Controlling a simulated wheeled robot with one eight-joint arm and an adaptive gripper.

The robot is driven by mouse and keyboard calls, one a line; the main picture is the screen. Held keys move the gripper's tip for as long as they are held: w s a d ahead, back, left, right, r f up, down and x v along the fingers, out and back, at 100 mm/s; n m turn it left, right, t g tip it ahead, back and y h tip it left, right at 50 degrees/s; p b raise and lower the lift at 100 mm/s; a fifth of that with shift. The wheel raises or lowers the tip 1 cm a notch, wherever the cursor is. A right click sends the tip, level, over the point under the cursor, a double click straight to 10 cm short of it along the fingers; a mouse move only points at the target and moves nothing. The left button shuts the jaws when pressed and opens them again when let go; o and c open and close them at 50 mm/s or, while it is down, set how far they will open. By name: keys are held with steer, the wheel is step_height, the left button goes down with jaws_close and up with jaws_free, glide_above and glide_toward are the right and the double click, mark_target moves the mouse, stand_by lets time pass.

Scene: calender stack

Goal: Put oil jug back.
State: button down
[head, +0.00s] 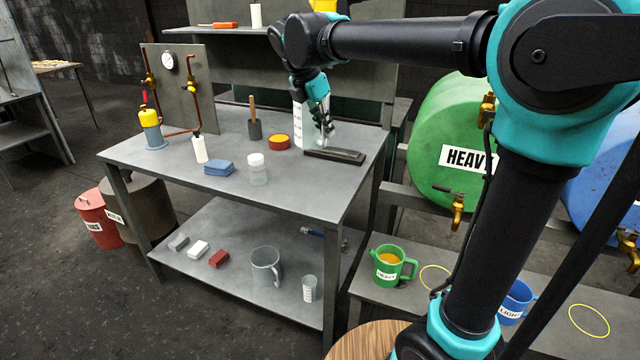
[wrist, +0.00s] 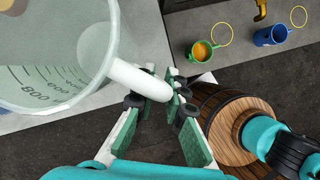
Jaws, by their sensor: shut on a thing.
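My gripper (head: 323,128) is over the right back part of the workbench. It is shut on the handle of a clear graduated measuring jug (head: 299,122); the wrist view shows the jug (wrist: 50,95) large, with the white handle between the green finger pads (wrist: 168,92). I cannot tell whether the jug touches the bench top. A green jug (head: 387,270) marked HEAVY, with amber oil in it, stands on the low bench, left of a yellow ring (head: 435,277).
A dark flat tray (head: 335,156) lies under my gripper on the workbench (head: 310,190). A red tin (head: 279,142), a clear jar (head: 257,172) and a blue cloth (head: 219,168) lie nearby. A green HEAVY drum (head: 440,120) with a tap stands behind the low bench.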

step_height(320, 180, down, 18)
steer(key=shift+r, duration=0.2)
stand_by(0.4)
steer(key=c, duration=1.6)
jaws_free()
